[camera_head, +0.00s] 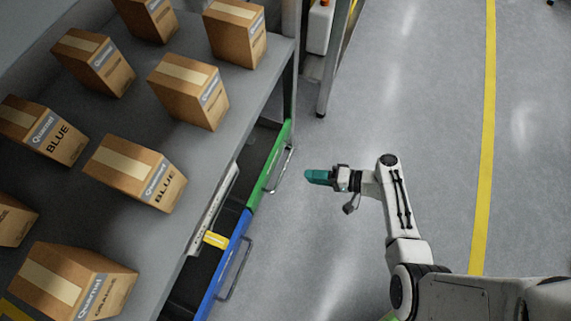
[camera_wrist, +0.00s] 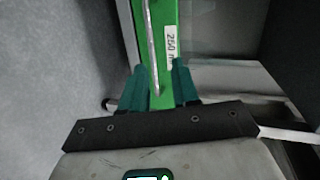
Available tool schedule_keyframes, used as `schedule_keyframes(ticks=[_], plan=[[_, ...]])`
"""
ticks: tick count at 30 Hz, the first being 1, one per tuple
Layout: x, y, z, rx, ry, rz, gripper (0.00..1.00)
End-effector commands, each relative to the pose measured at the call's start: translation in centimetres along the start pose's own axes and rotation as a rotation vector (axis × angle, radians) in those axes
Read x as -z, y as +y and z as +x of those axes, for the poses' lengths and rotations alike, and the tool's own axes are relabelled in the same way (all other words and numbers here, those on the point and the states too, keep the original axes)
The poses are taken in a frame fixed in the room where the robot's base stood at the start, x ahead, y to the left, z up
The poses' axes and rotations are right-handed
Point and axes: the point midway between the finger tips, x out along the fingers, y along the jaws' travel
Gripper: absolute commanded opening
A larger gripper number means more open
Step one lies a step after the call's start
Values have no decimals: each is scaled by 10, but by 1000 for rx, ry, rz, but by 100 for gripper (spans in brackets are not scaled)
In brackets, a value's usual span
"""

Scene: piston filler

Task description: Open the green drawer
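The green drawer (camera_head: 268,168) is under the edge of the grey shelf, with a metal bar handle (camera_head: 283,168) on its front. A dark space shows behind its front. My gripper (camera_head: 308,177), with teal fingers, is to the right of the handle in the head view, with floor showing between them. In the wrist view the green front (camera_wrist: 165,50) is ahead, with a white "250" label and the bar handle (camera_wrist: 152,45). The fingers (camera_wrist: 162,84) are apart, one on each side of the handle's near end in the picture, and hold nothing.
A blue drawer (camera_head: 222,268) with its own handle is below the green one in the head view. Several cardboard boxes (camera_head: 135,172) stand on the grey shelf (camera_head: 215,150). The floor to the right is clear, with a yellow line (camera_head: 485,140).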

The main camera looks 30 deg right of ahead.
Motion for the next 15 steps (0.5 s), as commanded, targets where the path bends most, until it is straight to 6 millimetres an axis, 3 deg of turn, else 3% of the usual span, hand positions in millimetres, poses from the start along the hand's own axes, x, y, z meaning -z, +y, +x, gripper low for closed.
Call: schedule_keyframes(ticks=[1, 3, 10, 15], plan=[[8, 18, 5, 29, 40, 23, 30], [15, 25, 7, 60, 81, 48, 30], [26, 30, 14, 100, 134, 75, 30], [28, 28, 37, 99, 131, 76, 30]])
